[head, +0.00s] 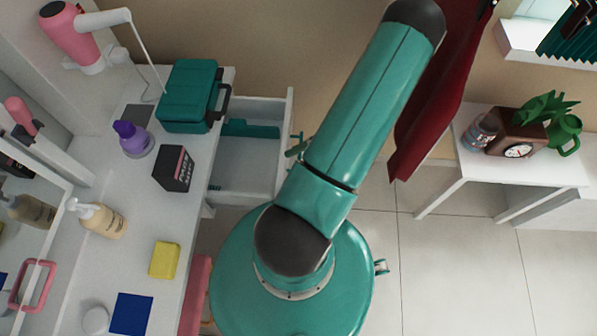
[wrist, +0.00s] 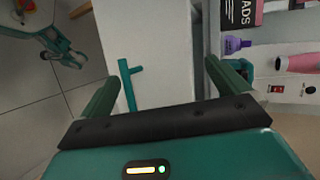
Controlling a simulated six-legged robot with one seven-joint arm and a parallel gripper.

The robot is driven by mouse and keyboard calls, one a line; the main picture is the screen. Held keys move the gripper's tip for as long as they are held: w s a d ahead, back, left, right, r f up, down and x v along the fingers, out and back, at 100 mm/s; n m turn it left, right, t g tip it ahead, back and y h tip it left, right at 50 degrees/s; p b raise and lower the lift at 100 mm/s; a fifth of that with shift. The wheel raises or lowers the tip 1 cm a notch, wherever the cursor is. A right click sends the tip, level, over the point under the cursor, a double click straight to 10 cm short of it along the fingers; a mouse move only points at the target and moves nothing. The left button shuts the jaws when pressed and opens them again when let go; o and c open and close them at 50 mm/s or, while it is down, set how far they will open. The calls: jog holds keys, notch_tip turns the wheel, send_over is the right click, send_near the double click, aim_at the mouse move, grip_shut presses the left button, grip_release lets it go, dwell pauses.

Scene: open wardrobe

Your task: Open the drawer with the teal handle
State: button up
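A white drawer (head: 245,170) stands pulled out from the white dresser in the head view, so its inside shows, with a flat teal item (head: 250,129) in it. In the wrist view, a teal bar handle (wrist: 126,84) sticks out from a white panel (wrist: 165,40). My gripper (wrist: 163,72) is open, one finger to each side of the panel. The handle shows between the fingers, nearer the left one, and nothing is seen clamped. In the head view my arm hides most of the gripper and the drawer's front.
A teal case (head: 188,95), a black box (head: 174,168), a purple bottle (head: 133,138), a pump bottle (head: 97,218) and a yellow block (head: 164,260) stand on the dresser top. A white side table (head: 455,165) stands at right. Tiled floor at lower right is clear.

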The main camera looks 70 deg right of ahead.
jog(key=a+r, duration=0.2)
jog(key=a+r+t+y, duration=0.1)
jog(key=r, duration=0.1)
jog(key=s+a+r+y, duration=0.1)
jog(key=a+r, duration=0.1)
jog(key=shift+a+r+t, duration=0.1)
jog(key=shift+a+t, duration=0.2)
jog(key=shift+a, duration=0.05)
jog(key=c, duration=1.1)
jog(key=shift+s+a+r, duration=0.3)
jog(key=shift+s+a, duration=0.05)
jog(key=shift+a, duration=0.3)
jog(key=shift+s+a+r, duration=0.25)
jog(key=shift+s+a, duration=0.1)
jog(key=shift+a, duration=0.3)
